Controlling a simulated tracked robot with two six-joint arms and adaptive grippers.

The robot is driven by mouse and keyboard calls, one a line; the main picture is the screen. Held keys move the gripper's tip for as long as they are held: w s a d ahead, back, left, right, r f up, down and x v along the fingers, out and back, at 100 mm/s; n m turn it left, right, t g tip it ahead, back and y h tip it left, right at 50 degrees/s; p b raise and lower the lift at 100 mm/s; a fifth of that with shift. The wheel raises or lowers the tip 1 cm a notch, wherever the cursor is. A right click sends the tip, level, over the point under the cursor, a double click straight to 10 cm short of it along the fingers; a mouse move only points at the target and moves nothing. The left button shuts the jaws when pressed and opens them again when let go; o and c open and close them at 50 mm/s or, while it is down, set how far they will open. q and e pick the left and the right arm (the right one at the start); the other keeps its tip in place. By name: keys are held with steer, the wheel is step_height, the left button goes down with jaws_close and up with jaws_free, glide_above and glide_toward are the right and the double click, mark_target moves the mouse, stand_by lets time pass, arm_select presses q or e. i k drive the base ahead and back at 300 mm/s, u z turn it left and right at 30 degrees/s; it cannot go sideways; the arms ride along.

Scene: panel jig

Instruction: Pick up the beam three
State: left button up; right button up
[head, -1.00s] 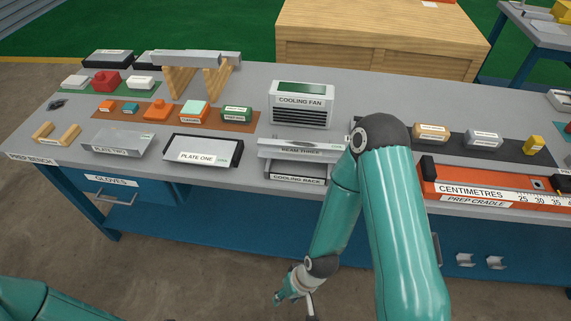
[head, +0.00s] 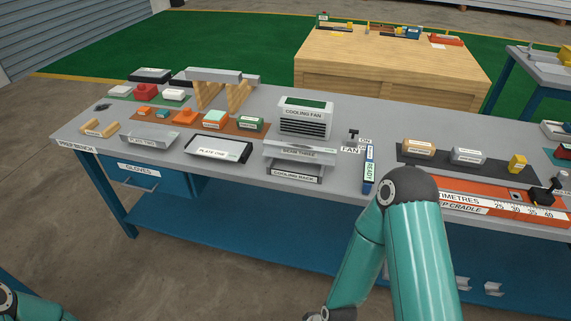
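Beam three (head: 299,152) is a grey metal bar labelled "BEAM THREE". It lies level on the cooling rack (head: 294,174) at the front edge of the prep bench, in front of the cooling fan. My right arm crosses the lower right of the view, its elbow in front of the bench and its lower link running down to the bottom edge. The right gripper is below the frame. Only a bit of my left arm shows at the bottom left, and the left gripper is out of view. No gripper is seen near the beam.
The cooling fan (head: 305,118) stands just behind the beam. Plate one (head: 218,148) is left of the rack. A READY sign (head: 369,172) and the orange prep cradle (head: 480,203) are to the right. Grey bars rest on wooden stands (head: 212,94) at the back left.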

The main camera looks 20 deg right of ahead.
mark_target(287, 151)
steer(key=z, duration=0.15)
steer(key=i, duration=0.9)
